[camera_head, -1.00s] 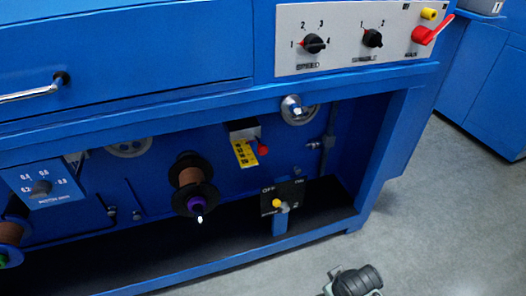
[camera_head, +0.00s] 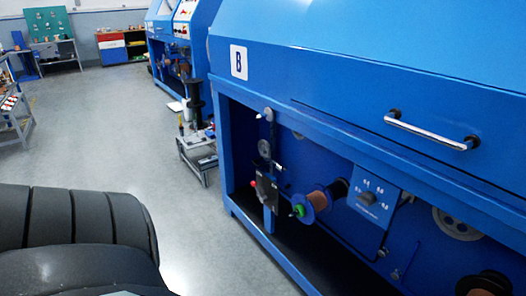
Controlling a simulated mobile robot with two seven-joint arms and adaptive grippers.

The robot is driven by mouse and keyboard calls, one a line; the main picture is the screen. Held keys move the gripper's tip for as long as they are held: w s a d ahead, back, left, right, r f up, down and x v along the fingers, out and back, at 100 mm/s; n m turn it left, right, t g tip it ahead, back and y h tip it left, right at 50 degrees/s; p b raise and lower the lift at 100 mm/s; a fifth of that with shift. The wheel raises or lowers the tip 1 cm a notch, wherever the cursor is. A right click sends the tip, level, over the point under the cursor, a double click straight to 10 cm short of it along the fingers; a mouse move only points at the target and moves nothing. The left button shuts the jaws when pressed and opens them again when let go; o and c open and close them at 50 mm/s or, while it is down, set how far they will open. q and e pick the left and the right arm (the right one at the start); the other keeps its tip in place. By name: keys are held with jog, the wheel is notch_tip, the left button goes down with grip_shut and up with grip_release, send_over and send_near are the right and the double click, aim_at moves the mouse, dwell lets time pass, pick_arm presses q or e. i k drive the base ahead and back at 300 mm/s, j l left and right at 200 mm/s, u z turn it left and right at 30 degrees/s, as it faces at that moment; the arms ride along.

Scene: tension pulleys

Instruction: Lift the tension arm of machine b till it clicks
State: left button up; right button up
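Machine b (camera_head: 350,88) is the big blue machine filling the right half of the head view, with a white "B" label (camera_head: 239,64) on its left end. Under its hood is an open bay. At the bay's left end are a small grey pulley (camera_head: 264,149), a small pale roller (camera_head: 268,114) above it, and a black plate with a red knob (camera_head: 252,184). I cannot tell for sure which part is the tension arm, or its position. A dark, ribbed link of my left arm fills the lower left. Neither gripper is in view.
A brown spool with a green hub (camera_head: 318,203) juts from the bay beside a dial plate (camera_head: 368,198). A chrome handle (camera_head: 432,132) sits on the hood. A small grey stand (camera_head: 197,150) stands left of machine b. Another blue machine (camera_head: 162,38) is behind. Grey floor (camera_head: 115,120) is open at left.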

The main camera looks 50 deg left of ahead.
aim_at(281, 167)
jog(key=u, duration=1.7)
jog(key=i+j, duration=0.4)
jog(key=j, duration=0.15)
jog(key=i+j, duration=0.8)
jog(key=j, duration=0.25)
jog(key=i+j+z, duration=0.1)
jog(key=i+j, duration=0.7)
jog(key=j, duration=0.3)
